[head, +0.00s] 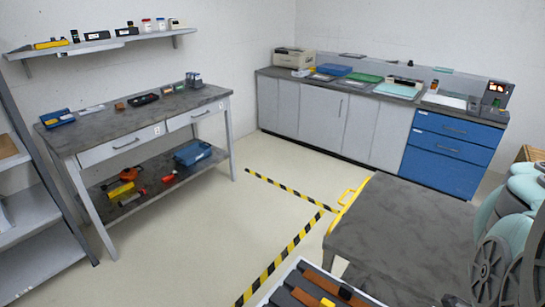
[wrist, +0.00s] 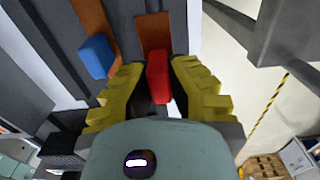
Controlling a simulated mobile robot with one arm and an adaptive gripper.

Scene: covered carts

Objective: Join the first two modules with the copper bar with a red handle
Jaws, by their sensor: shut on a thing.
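In the wrist view, my gripper (wrist: 158,84) has its yellow ribbed fingers closed on either side of the red handle (wrist: 157,68). The copper bar (wrist: 153,30) lies flat beyond this handle, and its near part is hidden by the handle and fingers. To its left is another copper strip (wrist: 92,18) with a blue block-shaped handle (wrist: 96,56). Dark grey modules (wrist: 50,35) lie around them. I cannot tell whether the red-handled bar touches a module. In the head view, dark modules (head: 288,296) show at the bottom edge, cut off; my gripper is out of that picture.
A grey cart top (head: 400,225) with a yellow handle (head: 347,195) stands right of the modules. Yellow-black floor tape (head: 285,255) runs beside them. A workbench (head: 140,110) and blue drawers (head: 450,150) stand farther back. Open floor (head: 190,240) lies to the left.

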